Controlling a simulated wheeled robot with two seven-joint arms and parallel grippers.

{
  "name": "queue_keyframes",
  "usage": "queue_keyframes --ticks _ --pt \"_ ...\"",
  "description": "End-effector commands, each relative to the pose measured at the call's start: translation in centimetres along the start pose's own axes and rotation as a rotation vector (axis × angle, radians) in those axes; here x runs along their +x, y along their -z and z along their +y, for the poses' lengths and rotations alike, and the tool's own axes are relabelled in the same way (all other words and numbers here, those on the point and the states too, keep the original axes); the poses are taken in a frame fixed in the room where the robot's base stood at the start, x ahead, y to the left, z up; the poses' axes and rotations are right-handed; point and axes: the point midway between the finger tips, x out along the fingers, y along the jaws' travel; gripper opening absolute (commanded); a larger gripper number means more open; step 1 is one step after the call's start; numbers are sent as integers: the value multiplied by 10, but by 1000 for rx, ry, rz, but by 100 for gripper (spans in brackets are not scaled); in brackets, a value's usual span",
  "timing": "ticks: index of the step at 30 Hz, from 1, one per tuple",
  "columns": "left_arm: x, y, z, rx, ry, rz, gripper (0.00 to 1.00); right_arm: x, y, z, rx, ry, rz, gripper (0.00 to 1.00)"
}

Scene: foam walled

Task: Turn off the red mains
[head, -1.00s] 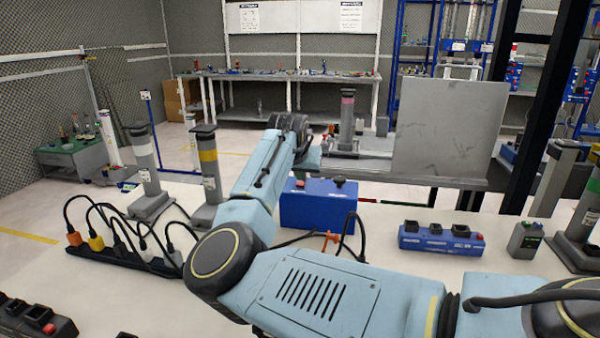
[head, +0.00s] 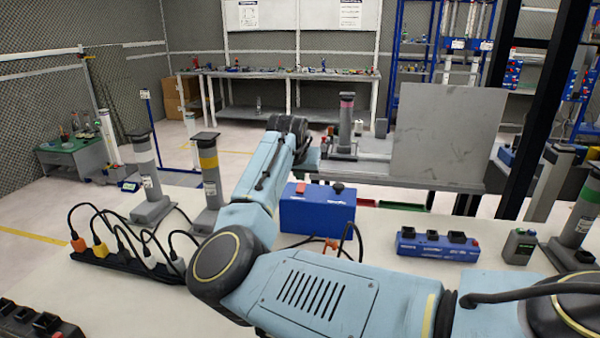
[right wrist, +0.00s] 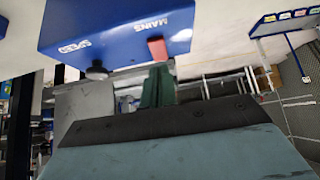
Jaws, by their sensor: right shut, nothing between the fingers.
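The blue box (head: 318,214) stands on the pale bench just behind my right arm. It has a red mains switch (head: 307,188) on its top left and a black knob (head: 338,187) on its top right. In the right wrist view the box (right wrist: 100,25) fills the upper left, with the red switch (right wrist: 157,50) by the word MAINS. My right gripper (right wrist: 158,80) is shut and empty, its green fingertips right by the red switch. I cannot tell whether they touch it. In the head view its fingertips are hidden. My left gripper is out of view.
A black power strip (head: 125,262) with several plugs lies at the left. Dark posts with grey bases stand behind it, such as the yellow-banded one (head: 209,170). A blue socket block (head: 437,245) lies at the right. A grey panel (head: 447,138) stands behind.

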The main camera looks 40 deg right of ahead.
Motion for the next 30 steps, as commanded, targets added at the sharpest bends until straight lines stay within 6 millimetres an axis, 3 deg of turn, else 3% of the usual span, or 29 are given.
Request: queue_keyframes --ticks 1,10,21,30 --pt "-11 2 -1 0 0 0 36 -8 5 0 -1 0 0 0" --pt "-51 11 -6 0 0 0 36 -34 20 -3 -2 2 1 0" --pt "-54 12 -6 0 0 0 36 -103 -5 -2 -3 1 3 0" --pt "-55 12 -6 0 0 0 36 -123 -10 -2 -2 1 2 0"
